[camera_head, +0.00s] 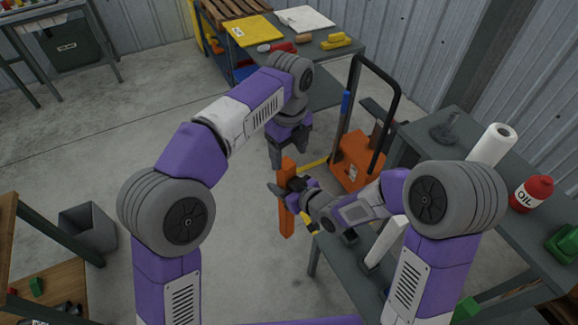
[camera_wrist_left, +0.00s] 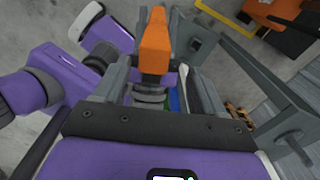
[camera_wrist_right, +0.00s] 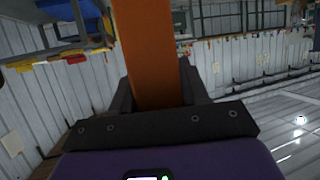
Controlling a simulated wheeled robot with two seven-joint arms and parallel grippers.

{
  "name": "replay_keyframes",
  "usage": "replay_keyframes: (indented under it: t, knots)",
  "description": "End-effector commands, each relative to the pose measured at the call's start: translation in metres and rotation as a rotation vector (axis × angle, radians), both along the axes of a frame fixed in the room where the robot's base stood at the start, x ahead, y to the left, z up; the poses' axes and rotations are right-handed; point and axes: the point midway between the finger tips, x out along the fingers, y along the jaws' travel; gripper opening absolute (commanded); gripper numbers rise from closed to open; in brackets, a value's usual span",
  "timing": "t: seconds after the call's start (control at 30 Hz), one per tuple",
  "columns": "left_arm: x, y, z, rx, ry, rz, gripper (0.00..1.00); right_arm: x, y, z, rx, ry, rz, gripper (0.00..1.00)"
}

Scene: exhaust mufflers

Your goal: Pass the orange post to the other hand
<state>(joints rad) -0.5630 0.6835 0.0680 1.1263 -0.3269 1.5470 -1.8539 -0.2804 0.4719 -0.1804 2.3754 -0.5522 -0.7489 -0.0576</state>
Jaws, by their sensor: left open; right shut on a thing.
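The orange post (camera_head: 287,222) stands upright, gripped near its middle by my right gripper (camera_head: 287,194), which is shut on it. In the right wrist view the post (camera_wrist_right: 146,50) rises between the right fingers. My left gripper (camera_head: 288,156) is open and points down, just above the post's top end. In the left wrist view the post's end (camera_wrist_left: 155,42) shows between the spread left fingers. I cannot tell whether the left fingers touch it. The lower end of the post is free in the air.
An orange trolley (camera_head: 357,160) with a black handle stands close behind the right gripper. A grey table (camera_head: 462,150) is at the right with a red oil bottle (camera_head: 532,194) and a white roll (camera_head: 492,146). A grey bin (camera_head: 88,232) stands at the left. Open floor lies between.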

Motion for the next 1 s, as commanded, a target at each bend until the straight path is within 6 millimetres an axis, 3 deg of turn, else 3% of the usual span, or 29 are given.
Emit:
replay_keyframes:
  t: [0.2,0.4,0.83,1.0]
  knots:
    - [0.000,0.001,-0.043,0.002,0.003,0.002,0.70,0.000,0.000,0.000,0.001,-0.001,0.000,0.00]
    - [0.000,0.000,-0.069,0.000,0.001,0.002,0.70,0.000,0.000,0.000,0.001,-0.001,0.000,0.00]
    - [0.000,0.000,-0.078,-0.002,-0.001,0.002,0.70,0.000,0.000,0.000,0.001,-0.001,0.000,0.00]
    - [0.000,0.000,-0.078,-0.002,-0.001,0.001,0.46,0.000,0.000,0.000,0.000,-0.001,0.001,0.00]
